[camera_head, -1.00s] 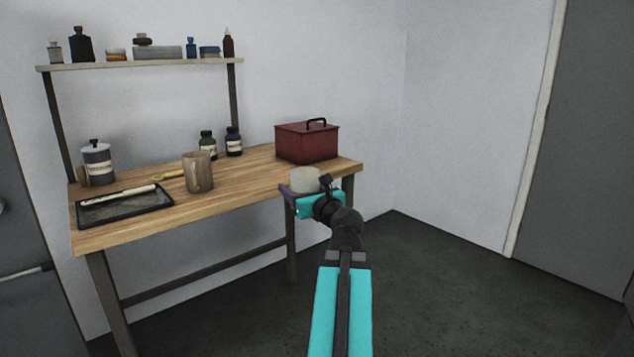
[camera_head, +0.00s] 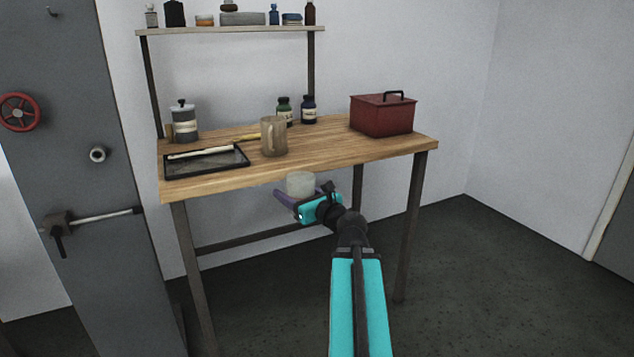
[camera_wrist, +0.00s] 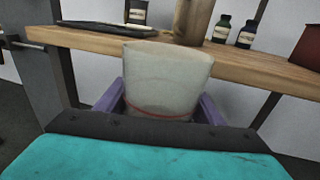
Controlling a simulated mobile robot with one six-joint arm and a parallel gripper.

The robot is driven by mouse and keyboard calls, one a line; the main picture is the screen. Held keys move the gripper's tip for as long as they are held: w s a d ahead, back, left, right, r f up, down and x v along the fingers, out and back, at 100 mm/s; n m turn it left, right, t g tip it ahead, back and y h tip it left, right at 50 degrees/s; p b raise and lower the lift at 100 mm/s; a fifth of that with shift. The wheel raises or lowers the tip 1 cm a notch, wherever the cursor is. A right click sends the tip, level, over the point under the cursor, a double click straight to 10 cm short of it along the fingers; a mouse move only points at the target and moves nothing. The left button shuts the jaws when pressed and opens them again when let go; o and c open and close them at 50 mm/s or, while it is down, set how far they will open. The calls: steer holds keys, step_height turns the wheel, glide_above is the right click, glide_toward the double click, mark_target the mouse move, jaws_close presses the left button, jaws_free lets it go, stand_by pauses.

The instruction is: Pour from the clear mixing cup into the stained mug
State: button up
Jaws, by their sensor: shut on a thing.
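The clear mixing cup (camera_head: 300,184) looks pale and cloudy, and stands about upright in my gripper (camera_head: 296,199). In the wrist view the cup (camera_wrist: 165,82) fills the middle, with a reddish line low on its side and the purple fingers on either side of it. My gripper is shut on the cup in front of the table's front edge. The stained mug (camera_head: 273,137), brownish with a handle, stands upright on the table behind the cup. Its lower part also shows in the wrist view (camera_wrist: 194,20). The contents of both are hidden.
The wooden table (camera_head: 345,157) holds a black tray (camera_head: 207,168) with a white roller, a grey can (camera_head: 184,122), a green bottle (camera_head: 284,110), a dark blue bottle (camera_head: 308,109) and a red box (camera_head: 382,115). A shelf (camera_head: 232,30) hangs above. Bare tabletop lies right of the mug.

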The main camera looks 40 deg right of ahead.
steer(key=w+a+f+n+y, duration=0.2)
steer(key=w+a+f+y, duration=0.1)
steer(key=a, duration=0.5)
steer(key=w+a+f+n+g+y, duration=0.1)
steer(key=w+a+f+n+y, duration=0.15)
steer(key=a, duration=0.55)
steer(key=w+a+f+n+y, duration=0.2)
steer(key=a+f+y, duration=0.2)
steer(key=a, duration=0.4)
steer(key=s+a+n+g+y, duration=0.2)
steer(key=a+n+g+y, duration=0.1)
steer(key=a, duration=0.6)
steer(key=s+a+f+n+g+y, duration=0.1)
steer(key=s+a+n+g+y, duration=0.1)
steer(key=a, duration=0.6)
steer(key=shift+s+a+f+n+g+y, duration=0.25)
steer(key=shift+a+n+g+y, duration=0.2)
steer(key=shift+y, duration=0.8)
